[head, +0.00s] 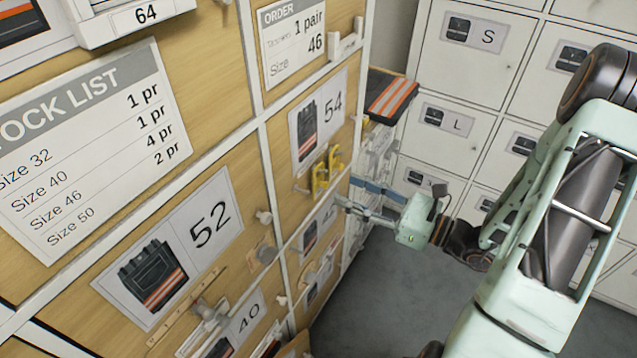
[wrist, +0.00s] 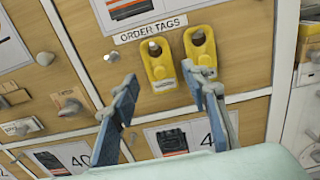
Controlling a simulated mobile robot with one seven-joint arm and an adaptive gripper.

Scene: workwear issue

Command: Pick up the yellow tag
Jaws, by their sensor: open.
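Two yellow tags hang side by side on pegs under an "ORDER TAGS" label (wrist: 150,27) in the wrist view: a left tag (wrist: 159,72) and a right tag (wrist: 201,45). Each has a hole at its top, where the peg shows; the left one bears a small white label. In the head view the tags (head: 319,178) hang below the size 54 card. My gripper (wrist: 160,82) is open and empty. Its fingers show on either side of the left tag, the right fingertip near the right tag's lower end. In the head view my gripper (head: 347,193) is just right of the tags; contact cannot be told.
Wooden panels carry a size 52 card (head: 170,250), a stock list (head: 85,150) and several pegs. A folded dark item with orange stripes (head: 391,95) lies behind. Grey lockers (head: 470,60) stand at the back right. Bare floor (head: 385,310) lies below my gripper.

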